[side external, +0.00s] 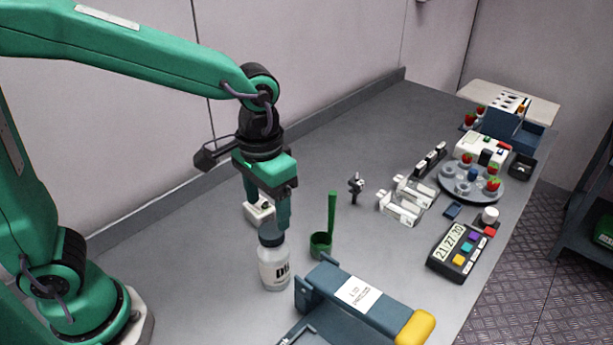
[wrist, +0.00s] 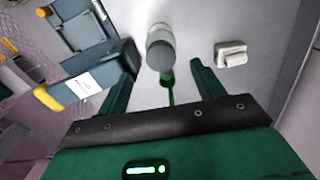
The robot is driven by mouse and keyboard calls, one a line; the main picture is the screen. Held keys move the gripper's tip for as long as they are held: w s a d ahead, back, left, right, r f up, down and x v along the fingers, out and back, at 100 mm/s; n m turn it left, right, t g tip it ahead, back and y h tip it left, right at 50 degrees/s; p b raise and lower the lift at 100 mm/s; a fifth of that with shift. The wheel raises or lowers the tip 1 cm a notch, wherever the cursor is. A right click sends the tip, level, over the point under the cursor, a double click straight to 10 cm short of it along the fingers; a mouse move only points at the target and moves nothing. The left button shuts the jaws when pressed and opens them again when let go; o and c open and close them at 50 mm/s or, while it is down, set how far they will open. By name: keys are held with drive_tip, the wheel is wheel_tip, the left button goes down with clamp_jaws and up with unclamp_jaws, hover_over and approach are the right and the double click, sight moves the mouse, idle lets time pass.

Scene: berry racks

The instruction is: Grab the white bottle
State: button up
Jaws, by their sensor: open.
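The white bottle (side external: 273,265) stands upright on the grey table in the side view, with a dark grey cap and dark lettering on its label. In the wrist view the bottle (wrist: 159,35) shows from above, between and beyond the fingers. My gripper (side external: 266,212) is open and points down, with its fingertips close to the height of the bottle's cap. In the wrist view its two green fingers (wrist: 163,72) are spread apart with nothing held between them. The side view does not clearly show whether a finger touches the cap.
A green long-handled scoop (side external: 321,243) stands right of the bottle. A small white block (side external: 259,213) lies behind it. A blue-grey device with a yellow end (side external: 352,300) is at front right. White racks (side external: 405,203), a timer (side external: 459,250) and a round berry tray (side external: 473,187) stand farther right.

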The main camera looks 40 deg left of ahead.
sight(271, 230)
drive_tip(key=shift+d+f, duration=0.15)
drive_tip(key=shift+f, duration=1.25)
drive_tip(key=shift+f, duration=0.1)
drive_tip(key=shift+w+f, duration=0.2)
drive_tip(key=shift+f, duration=2.3)
clamp_jaws()
